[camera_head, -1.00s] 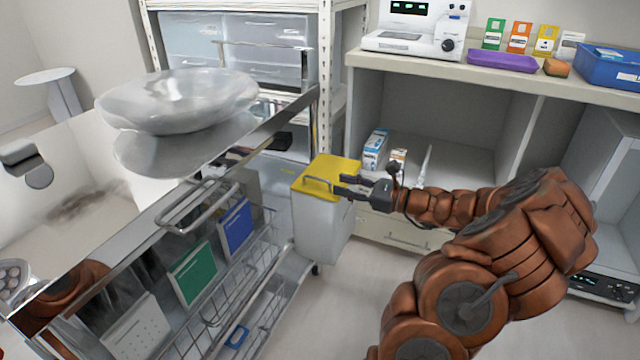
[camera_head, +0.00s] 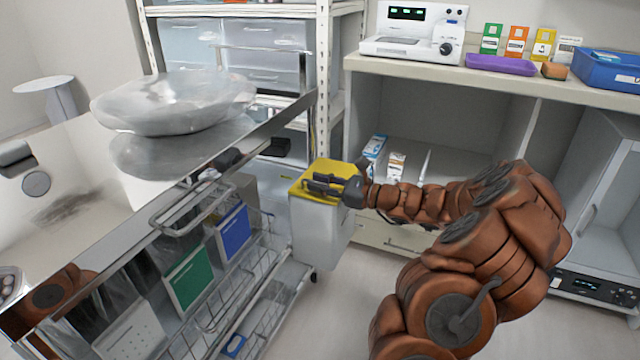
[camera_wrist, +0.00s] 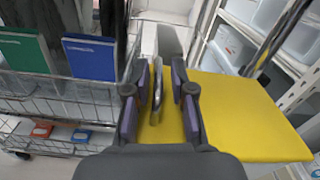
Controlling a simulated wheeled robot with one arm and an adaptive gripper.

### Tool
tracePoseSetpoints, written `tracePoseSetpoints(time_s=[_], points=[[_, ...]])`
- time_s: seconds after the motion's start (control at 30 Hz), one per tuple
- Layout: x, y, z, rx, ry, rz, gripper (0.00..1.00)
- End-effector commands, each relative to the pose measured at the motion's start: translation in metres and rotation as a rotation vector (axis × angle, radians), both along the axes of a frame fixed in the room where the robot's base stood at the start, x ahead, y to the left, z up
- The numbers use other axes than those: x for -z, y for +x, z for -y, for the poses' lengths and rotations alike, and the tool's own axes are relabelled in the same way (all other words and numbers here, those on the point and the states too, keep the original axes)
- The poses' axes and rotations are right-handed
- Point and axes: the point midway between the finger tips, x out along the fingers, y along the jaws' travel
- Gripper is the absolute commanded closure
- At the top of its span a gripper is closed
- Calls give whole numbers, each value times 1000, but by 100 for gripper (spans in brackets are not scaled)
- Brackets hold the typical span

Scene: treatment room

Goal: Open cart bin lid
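The cart bin (camera_head: 318,228) is a pale grey box on the end of the cart, with a yellow lid (camera_head: 335,166) that lies flat and closed. My gripper (camera_head: 312,183) is over the near part of the lid, where it hides most of the handle. In the wrist view the yellow lid (camera_wrist: 240,125) fills the middle and right. The grey lid handle (camera_wrist: 156,92) stands between the two fingers of my gripper (camera_wrist: 160,88). The fingers are apart, with a gap visible on the right side of the handle; contact on the left is unclear.
A counter (camera_head: 470,75) with open shelves is behind and right. A shelf post (camera_head: 323,80) rises behind the bin. Floor in front is clear.

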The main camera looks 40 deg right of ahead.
Motion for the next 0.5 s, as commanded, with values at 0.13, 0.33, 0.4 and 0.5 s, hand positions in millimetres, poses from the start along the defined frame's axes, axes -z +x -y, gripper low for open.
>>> tracePoseSetpoints(time_s=[0.13, 0.33, 0.4, 0.5], points=[[0, 0, 0, 0, 0, 0, 95], [0, 0, 1, 2, 0, -1, 100], [0, 0, 1, 2, 0, -1, 100], [0, 0, 1, 3, 0, 0, 100]])
